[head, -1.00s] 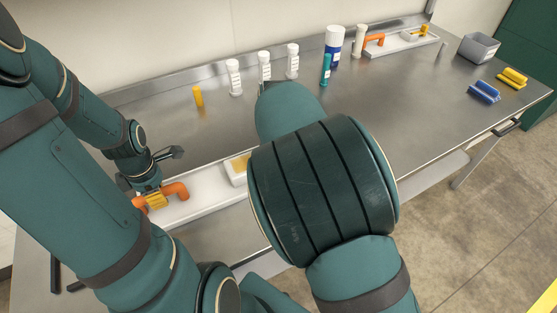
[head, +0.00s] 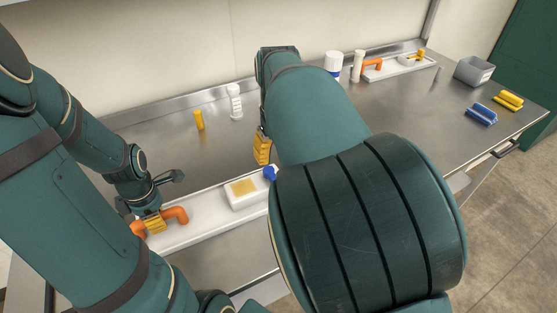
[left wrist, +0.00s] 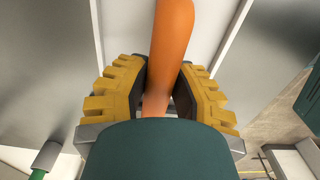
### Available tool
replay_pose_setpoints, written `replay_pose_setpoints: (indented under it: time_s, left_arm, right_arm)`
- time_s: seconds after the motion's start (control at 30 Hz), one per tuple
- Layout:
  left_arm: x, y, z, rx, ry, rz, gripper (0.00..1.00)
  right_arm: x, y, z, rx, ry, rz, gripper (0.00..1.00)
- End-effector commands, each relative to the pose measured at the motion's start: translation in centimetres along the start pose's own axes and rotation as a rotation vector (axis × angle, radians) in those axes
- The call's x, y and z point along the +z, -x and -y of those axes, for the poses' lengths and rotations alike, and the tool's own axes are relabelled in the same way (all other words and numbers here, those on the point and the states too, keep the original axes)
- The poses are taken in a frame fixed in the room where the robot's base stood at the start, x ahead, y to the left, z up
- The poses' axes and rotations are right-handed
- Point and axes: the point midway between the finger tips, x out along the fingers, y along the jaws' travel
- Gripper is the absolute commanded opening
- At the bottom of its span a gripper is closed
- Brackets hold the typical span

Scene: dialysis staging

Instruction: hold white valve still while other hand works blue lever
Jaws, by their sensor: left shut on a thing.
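The white valve (head: 247,193) is a white block with a tan top patch on a long white tray (head: 205,216) at the front of the bench. The blue lever (head: 270,173) shows at its right end, partly hidden by my right arm. My left gripper (head: 155,223) is shut on the orange handle (head: 178,214) at the tray's left end. In the left wrist view, the orange handle (left wrist: 170,45) runs between the yellow finger pads (left wrist: 158,88). My right gripper (head: 262,147) hangs just above the blue lever; its yellow pads overlap, so its opening is unclear.
A yellow vial (head: 199,120) and a white bottle (head: 235,102) stand behind. A blue-and-white bottle (head: 333,64), a second tray (head: 400,68) with an orange handle, a grey bin (head: 477,71), and blue (head: 481,114) and yellow (head: 508,100) pieces lie right.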

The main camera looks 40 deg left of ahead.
Motion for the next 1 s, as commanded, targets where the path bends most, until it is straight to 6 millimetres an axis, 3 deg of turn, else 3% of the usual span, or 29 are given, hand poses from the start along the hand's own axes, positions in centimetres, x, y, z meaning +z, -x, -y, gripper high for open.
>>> replay_pose_setpoints:
  time_s: [0.37, 0.4, 0.47, 0.7, 0.73, 1.0]
  left_arm:
    - [-0.01, 0.01, -0.02, 0.001, 0.001, 0.000, 0.00]
    - [-0.01, 0.01, -0.02, 0.001, 0.001, 0.000, 0.33]
    - [-0.01, 0.01, -0.02, 0.001, 0.001, 0.000, 0.54]
    - [0.00, 0.01, -0.01, 0.000, 0.000, 0.000, 0.57]
    - [0.00, 0.01, -0.01, 0.000, 0.000, 0.000, 0.71]
    - [0.00, 0.00, 0.00, 0.000, 0.000, 0.000, 0.71]
  right_arm:
    - [0.00, 0.18, 0.00, 0.000, 0.000, 0.000, 0.53]
    - [0.00, 0.17, 0.00, 0.000, 0.000, 0.000, 0.53]
    - [0.00, 0.16, 0.00, 0.000, 0.000, 0.000, 0.53]
    - [0.00, 0.15, 0.00, 0.000, 0.000, 0.000, 0.53]
    - [0.00, 0.15, 0.00, 0.000, 0.000, 0.000, 0.53]
    - [0.00, 0.15, 0.00, 0.000, 0.000, 0.000, 0.53]
